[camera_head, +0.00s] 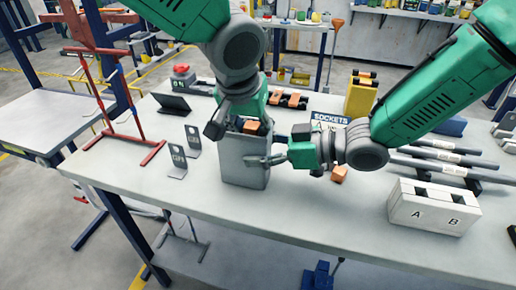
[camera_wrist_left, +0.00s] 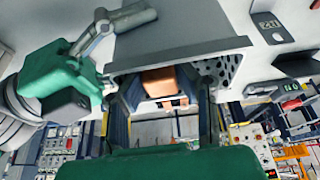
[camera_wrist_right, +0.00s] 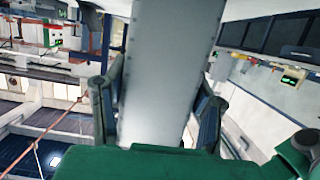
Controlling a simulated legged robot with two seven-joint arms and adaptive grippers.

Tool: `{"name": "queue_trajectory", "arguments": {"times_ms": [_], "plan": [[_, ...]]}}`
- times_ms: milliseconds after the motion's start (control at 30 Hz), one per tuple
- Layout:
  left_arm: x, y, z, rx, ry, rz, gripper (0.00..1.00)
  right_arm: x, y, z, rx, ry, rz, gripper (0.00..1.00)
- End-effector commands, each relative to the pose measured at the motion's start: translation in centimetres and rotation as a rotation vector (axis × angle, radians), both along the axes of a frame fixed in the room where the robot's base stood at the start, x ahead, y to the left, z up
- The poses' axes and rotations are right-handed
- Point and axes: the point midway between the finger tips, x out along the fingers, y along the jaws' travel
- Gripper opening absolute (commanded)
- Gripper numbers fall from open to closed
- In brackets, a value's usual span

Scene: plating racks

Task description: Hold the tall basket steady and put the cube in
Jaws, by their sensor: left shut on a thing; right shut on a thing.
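The tall basket (camera_head: 244,165) is a grey box standing upright near the table's front edge. My left gripper (camera_head: 250,124) points down at its open top and is shut on an orange cube (camera_head: 252,127). In the left wrist view the cube (camera_wrist_left: 158,82) sits between the fingers, beside the basket's rim (camera_wrist_left: 180,50). I cannot tell how far inside the mouth it is. My right gripper (camera_head: 266,160) comes from the right and is shut on the basket. In the right wrist view the basket's grey wall (camera_wrist_right: 168,80) fills the space between the fingers.
Small numbered plates (camera_head: 193,142), a dark tablet (camera_head: 173,104) and a red stand (camera_head: 150,143) are left of the basket. A white A/B block (camera_head: 433,207) and grey rods (camera_head: 440,166) lie right. An orange block (camera_head: 339,173) lies near my right gripper. The front-middle tabletop is clear.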

Motion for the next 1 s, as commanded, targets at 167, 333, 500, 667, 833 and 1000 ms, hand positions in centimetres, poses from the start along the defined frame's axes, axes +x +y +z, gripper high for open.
{"name": "queue_trajectory", "arguments": {"times_ms": [167, 333, 500, 667, 833, 1000], "plan": [[-0.1, -0.1, -1.3, 0.000, 0.003, -0.003, 0.00, 0.0, 0.0, -0.1, -0.002, 0.003, -0.001, 0.16], [-0.2, -0.2, -1.7, -0.001, 0.004, -0.005, 0.00, 0.0, 0.0, -0.1, -0.002, 0.003, -0.001, 0.16], [-0.2, -0.2, -1.8, -0.001, 0.007, -0.006, 0.00, 0.1, 0.1, -0.2, -0.002, 0.003, 0.000, 0.16], [-0.3, -0.2, -1.8, -0.001, 0.008, -0.007, 0.51, 0.1, 0.1, -0.2, -0.002, 0.003, 0.000, 0.16], [-0.3, -0.3, -1.7, -0.003, 0.006, -0.007, 0.51, 0.1, 0.2, -0.2, -0.002, 0.002, 0.001, 0.16], [-0.4, -0.2, -1.1, -0.004, 0.004, -0.006, 0.51, 0.0, 0.2, -0.2, -0.002, 0.002, 0.001, 0.16]]}}
